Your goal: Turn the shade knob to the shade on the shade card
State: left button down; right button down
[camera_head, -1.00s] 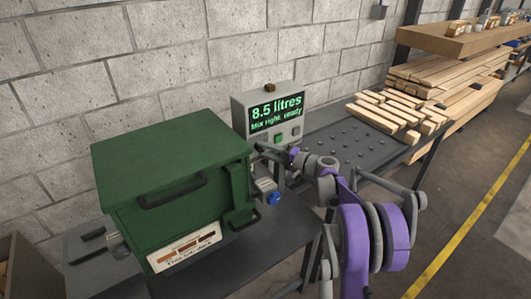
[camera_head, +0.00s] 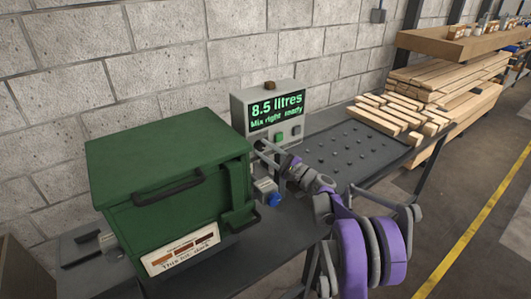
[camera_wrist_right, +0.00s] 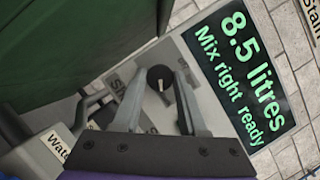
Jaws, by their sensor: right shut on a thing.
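The shade knob (camera_wrist_right: 160,76) is a small round black knob with a pale pointer line, on the grey control box. In the right wrist view its pointer line lies toward the lower side of the knob. My right gripper (camera_wrist_right: 161,84) has its two grey fingers on either side of the knob, shut on it. In the head view my right gripper (camera_head: 260,148) reaches the box's left side, and the knob is hidden. The shade card (camera_head: 180,250) is on the green bin's front, with brown swatches and the words "This job: dark". My left gripper is not in view.
The green lidded bin (camera_head: 165,165) stands close to the left of my right gripper. The display (camera_head: 277,112) reads "8.5 litres, Mix right, ready". A blue-knobbed valve (camera_head: 274,199) is below the gripper. Timber (camera_head: 395,113) lies on the right.

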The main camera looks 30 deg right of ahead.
jog(key=shift+m+h, duration=0.3)
jog(key=shift+m, duration=0.1)
jog(key=shift+c, duration=2.2)
grip_release()
jog(key=b+v, duration=0.1)
jog(key=v, duration=1)
jog(key=shift+b, duration=0.3)
jog(key=shift+w+f, duration=0.1)
jog(key=shift+f, duration=0.05)
